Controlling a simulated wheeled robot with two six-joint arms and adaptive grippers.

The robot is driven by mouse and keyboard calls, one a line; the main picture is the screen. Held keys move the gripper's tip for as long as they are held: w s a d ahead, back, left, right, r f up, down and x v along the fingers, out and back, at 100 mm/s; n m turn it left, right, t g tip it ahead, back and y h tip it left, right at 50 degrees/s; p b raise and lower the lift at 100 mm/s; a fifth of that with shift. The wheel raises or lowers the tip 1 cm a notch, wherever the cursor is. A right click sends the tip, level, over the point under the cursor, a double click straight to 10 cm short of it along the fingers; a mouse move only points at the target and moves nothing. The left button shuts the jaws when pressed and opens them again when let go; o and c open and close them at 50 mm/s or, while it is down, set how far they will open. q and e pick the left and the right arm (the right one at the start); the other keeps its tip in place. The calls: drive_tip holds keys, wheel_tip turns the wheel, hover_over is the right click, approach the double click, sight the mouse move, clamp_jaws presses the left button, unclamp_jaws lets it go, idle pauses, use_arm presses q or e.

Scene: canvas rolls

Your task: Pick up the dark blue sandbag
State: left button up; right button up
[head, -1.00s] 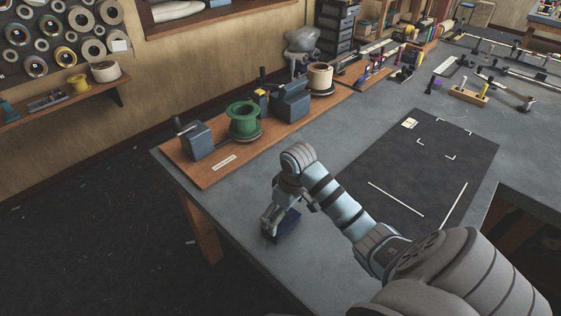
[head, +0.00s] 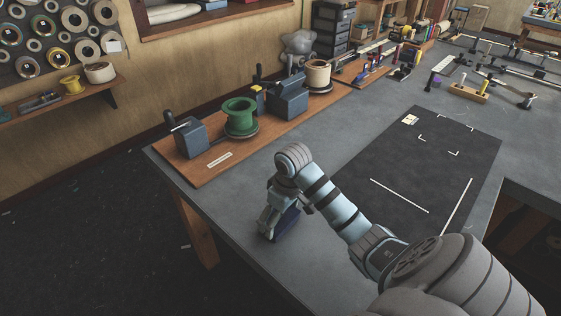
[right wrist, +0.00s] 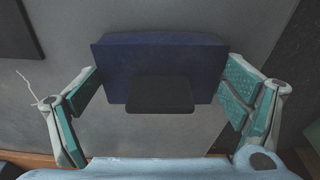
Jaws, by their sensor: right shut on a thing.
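The dark blue sandbag (head: 289,222) is a box-like block near the front left edge of the grey workbench, partly hidden behind my right gripper in the head view. In the right wrist view the sandbag (right wrist: 160,58) lies between the two teal finger pads, with a black flat tab (right wrist: 160,95) on its near side. My right gripper (head: 273,222) comes down on it from above and is shut on it, one pad at each side. In the wrist view the right gripper (right wrist: 160,88) spans its width. I cannot tell whether its underside touches the bench. My left gripper is out of view.
A wooden board (head: 200,172) with a green spool (head: 239,114) and grey-blue blocks lies behind my right gripper. A dark mat (head: 400,165) with white marks lies to the right. Bare grey bench (head: 240,200) surrounds the sandbag; the bench edge is close on the left.

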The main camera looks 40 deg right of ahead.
wheel_tip(320, 180, up, 6)
drive_tip(key=p, duration=0.8)
drive_tip(key=shift+w+r, duration=0.1)
drive_tip(key=shift+r, duration=0.1)
wheel_tip(320, 180, up, 2)
drive_tip(key=shift+r+p, duration=0.2)
drive_tip(key=shift+p, duration=0.2)
drive_tip(key=shift+w+r, duration=0.1)
drive_tip(key=shift+r, duration=1.25)
drive_tip(key=shift+d+r, duration=0.1)
drive_tip(key=shift+r, duration=0.1)
drive_tip(key=shift+r, duration=0.1)
